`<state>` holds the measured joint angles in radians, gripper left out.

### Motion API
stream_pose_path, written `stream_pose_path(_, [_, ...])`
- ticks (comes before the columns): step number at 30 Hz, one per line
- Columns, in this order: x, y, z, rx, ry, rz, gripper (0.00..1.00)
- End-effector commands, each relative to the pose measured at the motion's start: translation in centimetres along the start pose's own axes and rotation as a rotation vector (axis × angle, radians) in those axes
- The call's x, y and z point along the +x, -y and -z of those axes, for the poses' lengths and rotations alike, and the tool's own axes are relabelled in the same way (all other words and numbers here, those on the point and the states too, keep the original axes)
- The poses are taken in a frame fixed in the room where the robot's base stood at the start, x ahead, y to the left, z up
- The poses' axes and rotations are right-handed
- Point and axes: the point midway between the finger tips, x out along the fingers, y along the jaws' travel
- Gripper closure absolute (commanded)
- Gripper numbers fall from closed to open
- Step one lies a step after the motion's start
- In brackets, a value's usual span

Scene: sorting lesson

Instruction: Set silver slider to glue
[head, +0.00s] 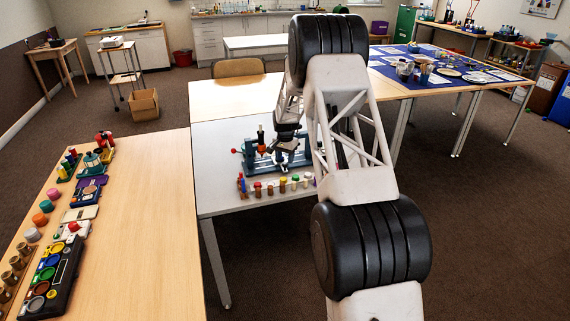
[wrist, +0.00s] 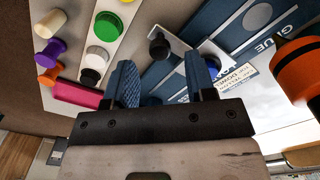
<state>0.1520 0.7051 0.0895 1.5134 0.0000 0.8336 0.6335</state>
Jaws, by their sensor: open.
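A dark knob (wrist: 159,46) stands beside the panel, ahead of my gripper. I cannot tell which part is the silver slider. My gripper (wrist: 163,80) is open, its two blue ridged fingers apart, with blue parts of the device showing between and beyond them. Nothing is seen held. In the head view, the blue device (head: 247,165) stands on the grey table, and my arm hides part of it.
An orange and black object (wrist: 300,72) rises close at the right of the wrist view. A wooden table (head: 150,220) with other coloured items is at left.

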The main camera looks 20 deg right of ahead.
Motion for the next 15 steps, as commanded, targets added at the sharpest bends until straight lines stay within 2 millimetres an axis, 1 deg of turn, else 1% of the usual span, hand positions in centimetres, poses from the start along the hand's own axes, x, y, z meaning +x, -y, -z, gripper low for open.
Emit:
stream_pose_path(3, [1.5,0.0,0.0,0.0,0.001,-0.001,0.49])
stream_pose_path(6, [2.3,0.0,0.0,0.0,0.0,0.0,0.49])
stream_pose_path(10, [2.9,0.0,0.0,0.0,0.0,0.0,0.49])
stream_pose_path(15, [3.1,0.0,0.0,0.0,0.0,0.0,0.49])
